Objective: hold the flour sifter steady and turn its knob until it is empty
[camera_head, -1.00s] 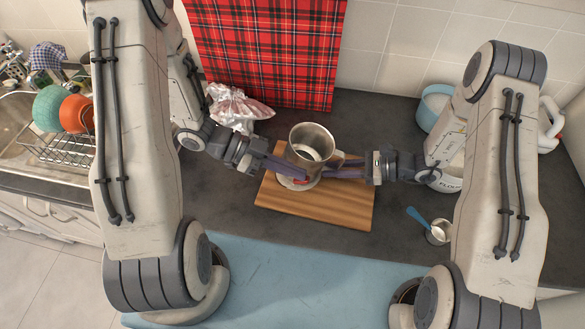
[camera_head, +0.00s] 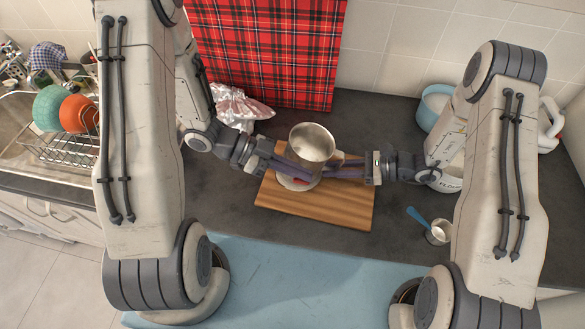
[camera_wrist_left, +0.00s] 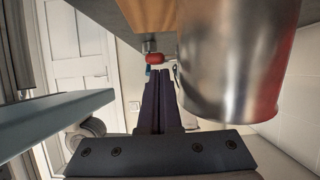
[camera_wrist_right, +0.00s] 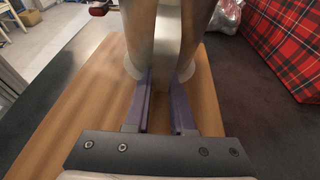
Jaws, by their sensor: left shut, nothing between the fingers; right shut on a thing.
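The metal flour sifter (camera_head: 312,143) stands upright over the wooden board (camera_head: 335,211), its open top facing up. In the left wrist view its smooth wall (camera_wrist_left: 235,60) fills the right side. My right gripper (camera_head: 332,171) is shut on the sifter's handle (camera_wrist_right: 165,35) from the right. My left gripper (camera_head: 302,176) is shut and empty at the sifter's front left. The red knob (camera_wrist_left: 154,58) shows just beyond its fingertips in the left wrist view; I cannot tell if they touch. A pale dish rim (camera_head: 291,186) shows below the sifter, mostly hidden.
A crumpled bag (camera_head: 238,108) lies behind left, before a red tartan cloth (camera_head: 268,50). A blue-handled scoop (camera_head: 428,225) lies right of the board. A flour canister (camera_head: 449,184) and blue-rimmed bowl (camera_head: 433,104) stand at the right. Dark counter is clear in front of the bag.

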